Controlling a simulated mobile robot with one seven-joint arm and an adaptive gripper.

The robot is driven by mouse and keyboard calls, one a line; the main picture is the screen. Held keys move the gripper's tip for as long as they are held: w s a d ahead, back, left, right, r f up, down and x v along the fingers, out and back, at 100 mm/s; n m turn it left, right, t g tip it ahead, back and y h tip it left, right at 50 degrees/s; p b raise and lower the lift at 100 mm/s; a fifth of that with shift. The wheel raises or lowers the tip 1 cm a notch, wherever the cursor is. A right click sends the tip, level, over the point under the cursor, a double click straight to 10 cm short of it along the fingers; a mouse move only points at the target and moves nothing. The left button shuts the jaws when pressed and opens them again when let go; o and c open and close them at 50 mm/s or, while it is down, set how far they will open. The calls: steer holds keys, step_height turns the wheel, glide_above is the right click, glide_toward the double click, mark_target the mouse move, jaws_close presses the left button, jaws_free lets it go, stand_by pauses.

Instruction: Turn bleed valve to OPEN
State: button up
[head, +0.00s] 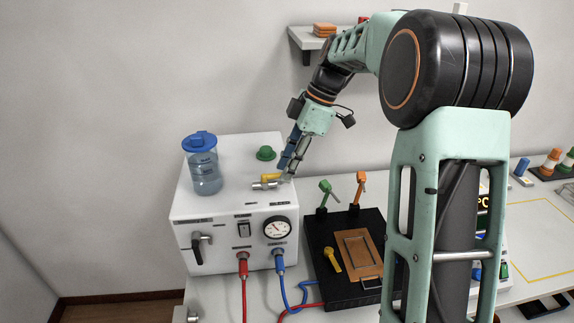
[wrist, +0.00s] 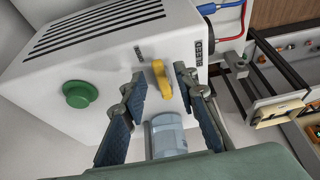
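The bleed valve has a yellow handle (head: 269,177) and a silver metal body (head: 262,186) on the top of the white box, near its right edge. In the wrist view the yellow handle (wrist: 161,80) stands between my fingertips, with the silver body (wrist: 168,136) below it in the picture. The word BLEED is printed beside it. My gripper (head: 284,172) reaches down to the valve from the upper right. In the wrist view my gripper (wrist: 159,77) is open, with one finger on each side of the handle and visible gaps; contact is not clear.
The white box (head: 228,233) also carries a green knob (head: 266,153) and a blue-lidded bottle (head: 205,168). Its front has a gauge (head: 277,229), a black lever (head: 198,246), and red and blue hoses. A black tray (head: 345,292) with upright tools stands at the right.

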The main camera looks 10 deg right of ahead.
steer(key=v, duration=1.2)
